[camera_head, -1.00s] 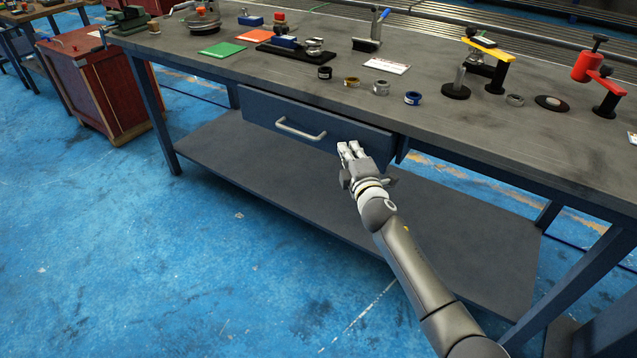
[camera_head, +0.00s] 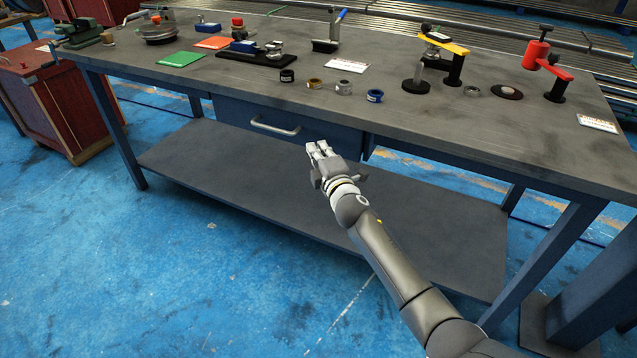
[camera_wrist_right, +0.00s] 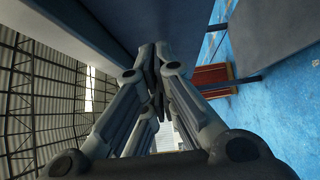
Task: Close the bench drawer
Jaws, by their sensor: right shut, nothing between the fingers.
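The bench drawer (camera_head: 240,115) is a dark blue box under the bench top, with a pale bar handle (camera_head: 275,127) on its front. Its front sits close in beneath the bench's front edge; I cannot tell whether a small gap is left. My right gripper (camera_head: 320,149) is shut and empty, its fingertips at the lower right part of the drawer front, right of the handle. Whether they touch it is unclear. In the right wrist view the closed fingers (camera_wrist_right: 157,75) point toward a dark blue surface. My left gripper is not in view.
The grey bench top (camera_head: 290,115) carries small rings, clamps and coloured cards. A lower shelf (camera_head: 240,170) runs beneath the drawer. A red cabinet (camera_head: 70,100) stands at the left, and blue floor lies open in front.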

